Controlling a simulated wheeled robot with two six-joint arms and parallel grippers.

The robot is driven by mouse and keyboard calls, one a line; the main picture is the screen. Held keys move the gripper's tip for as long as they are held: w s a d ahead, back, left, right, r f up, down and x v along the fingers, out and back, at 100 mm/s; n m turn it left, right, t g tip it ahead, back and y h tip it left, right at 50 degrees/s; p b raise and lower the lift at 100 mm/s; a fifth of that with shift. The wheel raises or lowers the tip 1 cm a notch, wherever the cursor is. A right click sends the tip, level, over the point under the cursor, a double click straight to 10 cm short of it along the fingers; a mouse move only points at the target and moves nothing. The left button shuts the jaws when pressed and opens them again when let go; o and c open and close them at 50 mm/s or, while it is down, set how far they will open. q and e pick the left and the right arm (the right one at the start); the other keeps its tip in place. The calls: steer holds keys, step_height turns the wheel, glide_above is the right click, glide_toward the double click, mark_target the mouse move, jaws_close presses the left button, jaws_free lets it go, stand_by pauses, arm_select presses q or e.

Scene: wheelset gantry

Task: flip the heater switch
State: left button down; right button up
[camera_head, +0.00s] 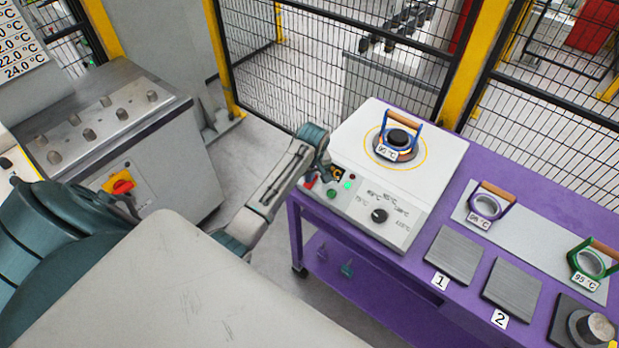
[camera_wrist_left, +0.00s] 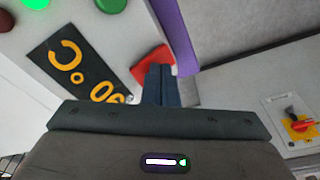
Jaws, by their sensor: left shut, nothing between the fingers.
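The heater (camera_head: 445,155) is a white box with a sloped front panel on a purple cart. The red heater switch (camera_head: 309,183) is at the panel's left end; in the left wrist view the red switch (camera_wrist_left: 149,60) shows just beyond my fingertips. My left gripper (camera_head: 318,168) is over that end of the panel, shut and empty. In the left wrist view its closed fingers (camera_wrist_left: 160,78) overlap the switch's edge; I cannot tell whether they touch. A green light (camera_head: 347,185) glows, beside a green button (camera_head: 331,195). My right gripper is not in view.
A dark knob (camera_head: 379,216) is on the panel. A blue-framed ring (camera_head: 398,140) with a 95 °C tag sits on the heater top. Purple cart (camera_head: 540,195) holds more rings and numbered plates. A grey cabinet (camera_head: 150,150) stands left; mesh fence is behind.

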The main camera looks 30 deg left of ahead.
arm_select(q)
steer(key=shift+r+p, duration=0.95)
steer(key=shift+p, duration=0.1)
steer(key=shift+r, duration=2.4)
steer(key=shift+f, duration=0.1)
